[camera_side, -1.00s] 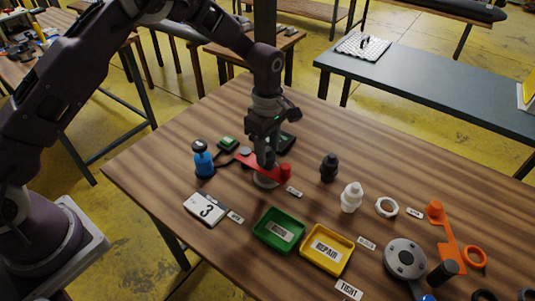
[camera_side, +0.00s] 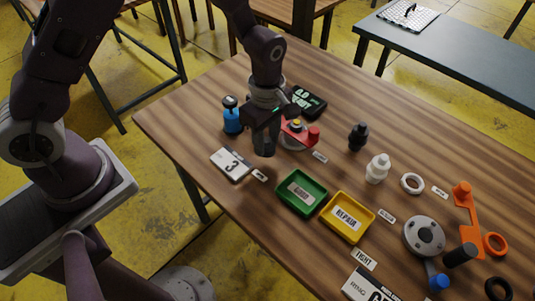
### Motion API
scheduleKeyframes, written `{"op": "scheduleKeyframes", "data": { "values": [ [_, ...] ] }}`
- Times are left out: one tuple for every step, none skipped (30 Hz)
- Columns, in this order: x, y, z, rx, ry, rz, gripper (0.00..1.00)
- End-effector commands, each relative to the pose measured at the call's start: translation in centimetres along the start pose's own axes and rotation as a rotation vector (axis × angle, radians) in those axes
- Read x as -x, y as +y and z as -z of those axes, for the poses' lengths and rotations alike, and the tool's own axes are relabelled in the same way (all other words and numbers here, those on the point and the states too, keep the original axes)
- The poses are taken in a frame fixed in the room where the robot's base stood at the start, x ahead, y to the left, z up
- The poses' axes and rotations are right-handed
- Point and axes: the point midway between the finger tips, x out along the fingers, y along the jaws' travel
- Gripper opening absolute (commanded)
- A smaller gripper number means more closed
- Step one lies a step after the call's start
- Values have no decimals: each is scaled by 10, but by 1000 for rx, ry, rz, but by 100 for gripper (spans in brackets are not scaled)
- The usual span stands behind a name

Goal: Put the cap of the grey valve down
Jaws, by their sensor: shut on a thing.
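My gripper (camera_side: 264,138) is shut on a small grey cap (camera_side: 264,151), mostly hidden between the fingers. It holds the cap low over the wood, to the left of and in front of the grey valve. I cannot tell whether the cap touches the table. The grey valve (camera_side: 289,144) stands partly behind my gripper, with a red strap, a red cap (camera_side: 313,135) at its right end and a small yellowish part (camera_side: 296,124) showing on top.
A card marked 3 (camera_side: 231,163) lies to the left, and a blue bottle (camera_side: 232,119) stands behind it. The green tray (camera_side: 302,211) and yellow tray (camera_side: 347,238) are in front. A gauge display (camera_side: 307,101) lies behind the valve. Black and white fittings stand to the right.

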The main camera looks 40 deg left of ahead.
Motion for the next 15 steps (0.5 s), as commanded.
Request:
{"op": "scheduleKeyframes", "data": {
  "values": [
    [-9, 0, 0, 1, 1, 3, 0],
    [-13, 0, 0, 1, 1, 3, 0],
    [-20, -1, 0, 1, 1, 4, 0],
    [-27, -1, 0, 1, 0, 5, 0],
    [-33, -1, 0, 1, 0, 5, 0],
    [-41, -1, 0, 0, 1, 5, 0],
    [-45, 0, 0, 0, 1, 3, 0],
    [-49, 0, 0, 1, 0, 3, 0],
    [-52, 0, 0, 2, 0, 2, 0],
    [-53, 0, 0, 2, -1, 1, 0],
    [-54, 1, 0, 2, -1, 0, 0],
    [-53, 1, 0, 2, -1, 0, 0],
    [-53, 1, 0, 2, -1, 0, 0],
    [-53, 1, 0, 2, -1, 0, 0],
    [-53, 1, 0, 1, -1, 0, 0]
  ]
}}
